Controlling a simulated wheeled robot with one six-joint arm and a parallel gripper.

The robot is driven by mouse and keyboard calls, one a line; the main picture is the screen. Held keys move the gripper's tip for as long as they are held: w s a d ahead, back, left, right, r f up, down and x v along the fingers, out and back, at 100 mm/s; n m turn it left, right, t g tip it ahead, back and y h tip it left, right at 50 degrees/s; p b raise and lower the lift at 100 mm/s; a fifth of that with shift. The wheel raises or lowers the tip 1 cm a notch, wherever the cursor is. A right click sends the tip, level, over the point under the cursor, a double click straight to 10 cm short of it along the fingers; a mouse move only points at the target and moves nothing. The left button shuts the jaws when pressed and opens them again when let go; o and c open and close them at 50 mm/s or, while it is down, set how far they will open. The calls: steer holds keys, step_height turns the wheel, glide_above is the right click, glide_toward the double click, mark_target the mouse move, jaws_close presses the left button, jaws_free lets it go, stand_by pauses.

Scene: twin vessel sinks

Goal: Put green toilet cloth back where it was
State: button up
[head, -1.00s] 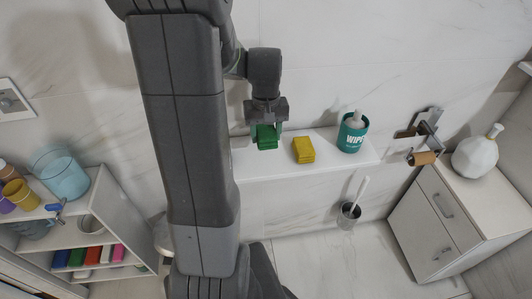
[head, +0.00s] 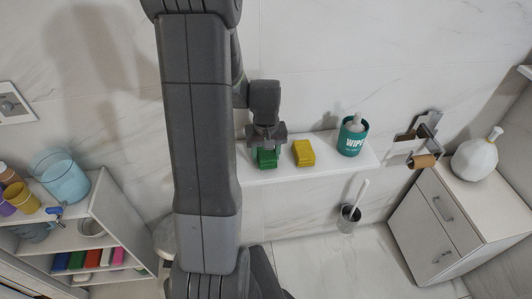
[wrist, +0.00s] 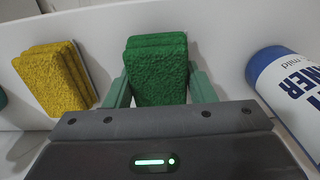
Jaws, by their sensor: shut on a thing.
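The green cloth (head: 267,158) is a folded block at the left part of the white wall ledge (head: 330,165). In the wrist view the green cloth (wrist: 157,68) sits between the two green fingers of my gripper (wrist: 160,88). My gripper (head: 266,146) is shut on it from above. The cloth is at ledge level; I cannot tell whether it touches the surface. A similar yellow cloth (head: 304,152) lies beside it, to the right in the head view, with a gap between them.
A teal wipes tub (head: 352,136) stands farther right on the ledge. A white and blue bottle (wrist: 290,85) is close to my gripper in the wrist view. A toilet-paper holder (head: 424,145), a drawer cabinet (head: 440,215) and a shelf unit (head: 118,220) stand around.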

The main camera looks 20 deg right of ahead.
steer(key=shift+f, duration=0.25)
steer(key=o, duration=1.1)
steer(key=shift+r, duration=0.1)
step_height(320, 180, up, 14)
steer(key=shift+w, duration=0.15)
step_height(320, 180, down, 14)
steer(key=shift+f, duration=0.15)
